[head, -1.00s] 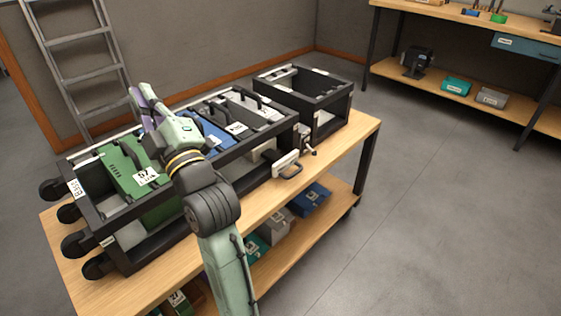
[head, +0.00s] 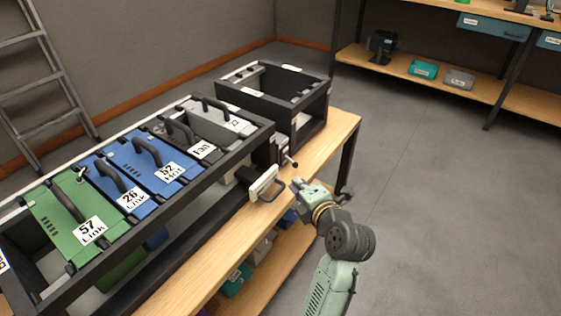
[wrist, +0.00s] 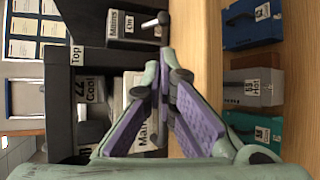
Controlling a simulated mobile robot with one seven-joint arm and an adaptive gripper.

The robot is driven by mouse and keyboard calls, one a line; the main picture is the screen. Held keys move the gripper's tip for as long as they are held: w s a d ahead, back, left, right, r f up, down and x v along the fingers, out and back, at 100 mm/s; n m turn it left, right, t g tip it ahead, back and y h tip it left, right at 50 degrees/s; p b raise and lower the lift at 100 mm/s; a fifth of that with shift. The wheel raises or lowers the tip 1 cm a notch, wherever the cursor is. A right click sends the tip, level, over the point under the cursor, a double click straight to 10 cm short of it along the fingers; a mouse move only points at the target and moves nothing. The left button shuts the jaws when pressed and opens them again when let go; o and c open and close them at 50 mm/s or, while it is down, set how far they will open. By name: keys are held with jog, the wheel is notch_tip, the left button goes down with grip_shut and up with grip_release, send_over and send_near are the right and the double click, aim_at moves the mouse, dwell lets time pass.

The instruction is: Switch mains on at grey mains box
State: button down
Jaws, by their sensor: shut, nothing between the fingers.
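The grey mains box (head: 282,146) is a small box on the right end of the black rack, with a short lever (head: 291,161) ending in a dark knob. In the wrist view the mains box (wrist: 125,28) carries a label reading Mains and On, and its lever (wrist: 153,21) sticks out toward the right. My gripper (head: 297,185) is near the table's front edge, close in front of the lever and apart from it. In the wrist view my gripper (wrist: 166,75) has its purple-padded fingers closed together and empty, with the lever beyond their tips.
A white panel with a dark handle (head: 265,184) stands out from the rack front, just left of my gripper. The rack holds a green module (head: 75,220) and blue modules (head: 155,170). An open black frame (head: 260,105) stands behind. Floor to the right is clear.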

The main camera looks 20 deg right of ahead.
aim_at(291, 161)
jog(key=shift+s, duration=0.1)
dwell(0.3)
jog(key=p+x, duration=0.2)
jog(key=x, duration=0.8)
